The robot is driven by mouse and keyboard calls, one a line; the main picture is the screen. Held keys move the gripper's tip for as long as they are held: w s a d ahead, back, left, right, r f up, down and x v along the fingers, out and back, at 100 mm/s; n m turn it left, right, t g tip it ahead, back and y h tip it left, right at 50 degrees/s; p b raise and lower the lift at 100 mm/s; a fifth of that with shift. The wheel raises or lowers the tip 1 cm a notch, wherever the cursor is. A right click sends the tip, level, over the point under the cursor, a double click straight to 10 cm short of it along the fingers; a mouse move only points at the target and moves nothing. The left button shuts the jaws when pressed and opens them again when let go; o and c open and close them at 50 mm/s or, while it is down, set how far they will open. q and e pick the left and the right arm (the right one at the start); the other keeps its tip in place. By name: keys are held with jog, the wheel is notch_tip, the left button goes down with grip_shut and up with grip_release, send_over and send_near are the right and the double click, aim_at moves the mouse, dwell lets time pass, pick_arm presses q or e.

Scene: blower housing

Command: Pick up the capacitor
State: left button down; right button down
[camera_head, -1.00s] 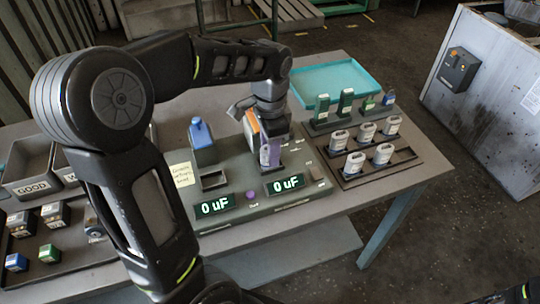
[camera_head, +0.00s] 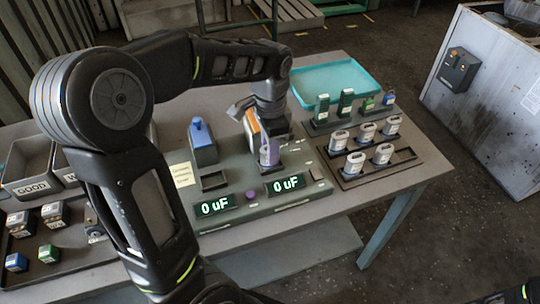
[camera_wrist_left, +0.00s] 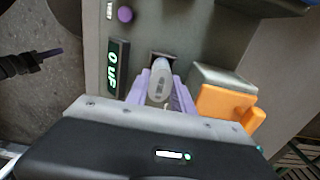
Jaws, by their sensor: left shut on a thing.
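The capacitor (camera_wrist_left: 160,84) is a pale grey, rounded can held between the purple fingers of my left gripper (camera_wrist_left: 162,92) in the left wrist view. The gripper is shut on it, with a finger on each side. The can is over the dark square socket of the test fixture; I cannot tell whether it touches the socket. In the head view my left gripper (camera_head: 269,150) is at the fixture's right-hand station, behind a display (camera_head: 284,186) reading 0 uF.
A blue-topped block (camera_head: 201,138) and an empty socket (camera_head: 213,181) are left on the fixture (camera_head: 240,207). Several pale capacitors (camera_head: 355,162) stand in a rack at right, with green parts (camera_head: 346,100) behind. A teal tray (camera_head: 335,80) is at the back. Bins (camera_head: 30,185) are left.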

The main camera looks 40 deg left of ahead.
pick_arm(q)
notch_tip(320, 180, up, 10)
jog(key=shift+r+b, duration=0.1)
jog(key=shift+b, duration=0.35)
dwell(0.9)
